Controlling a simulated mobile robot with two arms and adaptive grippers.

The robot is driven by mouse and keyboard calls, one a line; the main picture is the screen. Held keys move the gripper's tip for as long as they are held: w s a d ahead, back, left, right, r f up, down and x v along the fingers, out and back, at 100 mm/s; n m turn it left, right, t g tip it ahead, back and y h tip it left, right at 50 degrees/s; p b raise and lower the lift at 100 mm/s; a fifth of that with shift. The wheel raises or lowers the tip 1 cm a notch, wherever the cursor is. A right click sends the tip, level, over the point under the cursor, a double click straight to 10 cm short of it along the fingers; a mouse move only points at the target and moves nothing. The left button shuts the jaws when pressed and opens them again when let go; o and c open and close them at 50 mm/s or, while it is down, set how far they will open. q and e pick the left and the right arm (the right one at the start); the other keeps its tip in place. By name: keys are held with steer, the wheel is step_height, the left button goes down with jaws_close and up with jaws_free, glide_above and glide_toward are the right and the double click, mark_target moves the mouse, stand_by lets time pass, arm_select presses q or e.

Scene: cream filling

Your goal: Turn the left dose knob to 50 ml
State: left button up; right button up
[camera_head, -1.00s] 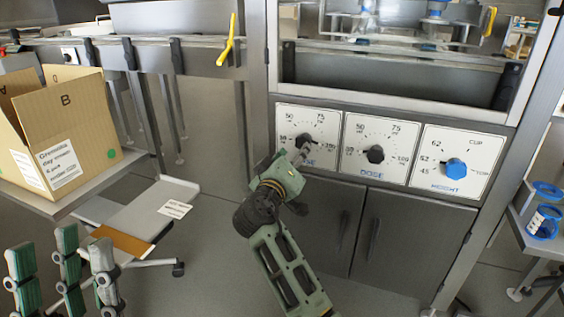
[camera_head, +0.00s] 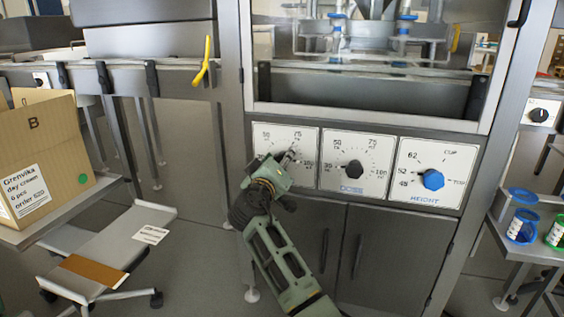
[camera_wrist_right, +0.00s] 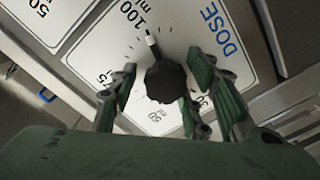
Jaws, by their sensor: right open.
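The left dose dial (camera_head: 266,134) is a white plate on the machine front, at the left of the row. My right gripper (camera_head: 286,160) is in front of it and covers its knob in the head view. In the right wrist view the dark dose knob (camera_wrist_right: 166,84) sits between the spread fingers of my right gripper (camera_wrist_right: 163,76), which is open around it. I cannot tell whether any finger touches the knob. My left gripper is out of view.
A second dose dial (camera_head: 353,170) and a height dial with a blue knob (camera_head: 433,180) sit to the right. Cabinet doors (camera_head: 383,255) are below.

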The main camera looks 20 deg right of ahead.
steer(key=c, duration=1)
steer(key=shift+c, duration=0.2)
steer(key=shift+r, duration=0.1)
